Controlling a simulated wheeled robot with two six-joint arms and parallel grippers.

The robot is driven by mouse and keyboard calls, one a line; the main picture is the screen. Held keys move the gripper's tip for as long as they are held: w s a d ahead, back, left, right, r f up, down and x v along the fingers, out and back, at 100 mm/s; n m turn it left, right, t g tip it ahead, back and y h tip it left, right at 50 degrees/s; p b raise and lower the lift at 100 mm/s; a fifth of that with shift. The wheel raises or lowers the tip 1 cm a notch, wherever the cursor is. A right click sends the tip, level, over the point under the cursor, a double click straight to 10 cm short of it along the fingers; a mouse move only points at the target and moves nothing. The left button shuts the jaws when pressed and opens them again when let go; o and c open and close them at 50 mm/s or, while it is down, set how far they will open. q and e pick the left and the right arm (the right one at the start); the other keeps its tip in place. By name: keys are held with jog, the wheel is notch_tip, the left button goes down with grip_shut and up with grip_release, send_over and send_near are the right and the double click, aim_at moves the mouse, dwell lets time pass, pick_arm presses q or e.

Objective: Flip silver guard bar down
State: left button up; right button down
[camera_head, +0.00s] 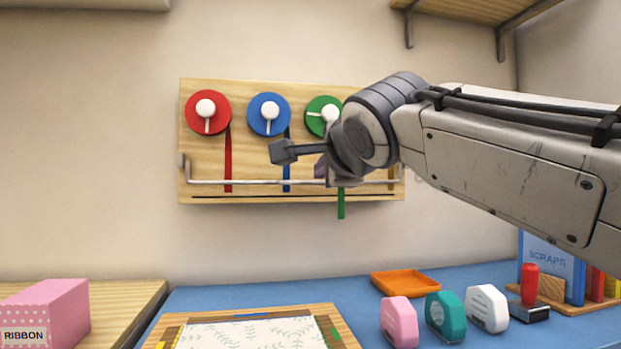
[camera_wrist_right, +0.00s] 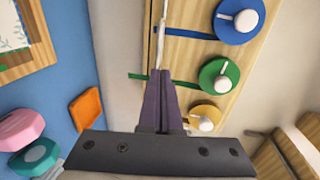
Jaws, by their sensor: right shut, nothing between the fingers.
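The silver guard bar (camera_head: 250,182) runs level across the lower part of the wooden ribbon board (camera_head: 240,88), in front of the red and blue ribbons. Its end bracket shows at the left. In the right wrist view the bar (camera_wrist_right: 159,30) runs up from the fingertips. My right gripper (camera_head: 322,171) is at the right half of the bar, largely hidden by its own wrist. Its purple fingers (camera_wrist_right: 161,85) are shut and empty, close to the bar; I cannot tell if they touch it. My left gripper is out of view.
Red (camera_head: 190,110), blue (camera_head: 255,115) and green (camera_head: 313,108) spools have white knobs; a yellow spool (camera_wrist_right: 195,112) shows in the wrist view. The green ribbon (camera_head: 341,205) hangs below the board. Below are an orange tray (camera_head: 405,284) and several punches (camera_head: 400,322).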

jog(key=v, duration=0.4)
jog(key=shift+s+d, duration=0.1)
jog(key=shift+r, duration=0.1)
